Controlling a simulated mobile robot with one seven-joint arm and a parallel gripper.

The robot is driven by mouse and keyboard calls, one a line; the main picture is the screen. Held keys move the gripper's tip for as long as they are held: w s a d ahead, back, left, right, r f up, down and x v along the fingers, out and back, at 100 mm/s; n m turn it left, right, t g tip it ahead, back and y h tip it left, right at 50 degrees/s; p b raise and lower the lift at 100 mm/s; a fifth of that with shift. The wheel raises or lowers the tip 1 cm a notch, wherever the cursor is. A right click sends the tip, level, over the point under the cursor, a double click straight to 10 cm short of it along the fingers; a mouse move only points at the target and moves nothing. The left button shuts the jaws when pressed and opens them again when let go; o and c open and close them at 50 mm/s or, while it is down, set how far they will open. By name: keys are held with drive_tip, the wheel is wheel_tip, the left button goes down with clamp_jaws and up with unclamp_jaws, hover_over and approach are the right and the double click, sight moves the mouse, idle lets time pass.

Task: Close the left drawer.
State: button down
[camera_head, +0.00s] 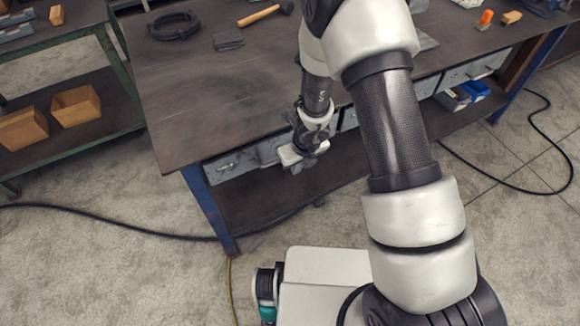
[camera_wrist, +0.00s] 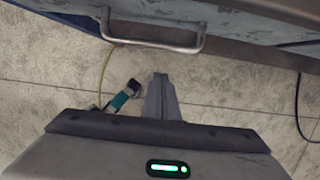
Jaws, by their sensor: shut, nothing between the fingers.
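The left drawer (camera_head: 245,158) is a grey metal drawer under the left end of the workbench top. Its front shows below the table edge; I cannot tell how far out it stands. My gripper (camera_head: 297,160) hangs in front of the bench edge near the drawer's right end, hiding part of the drawer row. In the wrist view a bar handle (camera_wrist: 155,44) on a grey drawer front crosses the top. My gripper (camera_wrist: 160,82) is shut and empty, its fingers below the handle in the picture and apart from it.
The dark workbench top (camera_head: 200,95) holds a hammer (camera_head: 264,14), a black ring-shaped part (camera_head: 175,25) and other small items. A blue leg (camera_head: 210,208) stands left of the drawer. A shelf with wooden boxes (camera_head: 75,105) is at left. Cables (camera_head: 110,222) lie on the floor.

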drive_tip(key=p+v, duration=0.6)
drive_tip(key=v, duration=0.4)
drive_tip(key=shift+s+d+f, duration=0.15)
drive_tip(key=shift+s+d, duration=0.1)
wheel_tip(320, 180, up, 26)
drive_tip(key=n+t+y+p, duration=0.2)
drive_tip(key=n+y, duration=0.1)
drive_tip(key=n, duration=1.1)
drive_tip(key=s+d+r+n+t+h+p, duration=0.1)
drive_tip(key=s+d+r+n+h, duration=0.3)
drive_tip(key=s+d+r+n, duration=1)
drive_tip(key=s+r+n+p, duration=0.1)
drive_tip(key=s, duration=0.2)
drive_tip(key=shift+d+n, duration=0.25)
drive_tip(key=shift+n, duration=0.05)
